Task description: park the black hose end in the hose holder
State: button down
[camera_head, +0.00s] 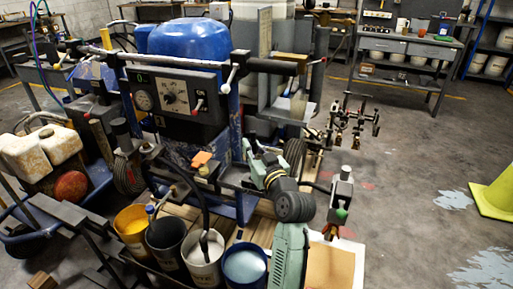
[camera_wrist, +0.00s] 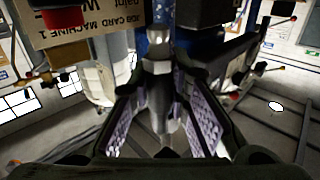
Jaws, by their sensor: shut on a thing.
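In the wrist view my gripper (camera_wrist: 163,128) has its purple-padded fingers on both sides of a grey, tapering fitting (camera_wrist: 158,95), which I take for the black hose end; its hose cannot be traced. In the head view my mint-green arm (camera_head: 290,250) rises from the bottom and bends at a black joint toward the machine. A black hose (camera_head: 190,180) curves down to a grey fitting in the white bucket (camera_head: 201,270). I cannot single out the hose holder.
The blue-framed machine with its control panel (camera_head: 172,98) fills the middle. A yellow-paint bucket (camera_head: 130,225), a black bucket (camera_head: 165,245) and a bucket of pale blue liquid (camera_head: 245,268) stand at its front. A yellow cone (camera_head: 495,190) stands right. The floor right of the machine is mostly clear.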

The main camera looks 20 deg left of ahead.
jog(key=shift+f+b, duration=1.7)
jog(key=shift+f, duration=1)
jog(key=shift+f+b, duration=0.4)
jog(key=shift+f, duration=0.05)
jog(key=shift+w+d+f, duration=0.1)
jog(key=shift+f, duration=0.1)
jog(key=shift+r, duration=0.4)
jog(key=shift+r+b, duration=0.15)
jog(key=shift+b, duration=0.25)
dwell(1.3)
jog(key=shift+f+b, duration=0.35)
jog(key=shift+f, duration=0.2)
dwell(0.8)
jog(key=shift+r, duration=0.45)
dwell(0.8)
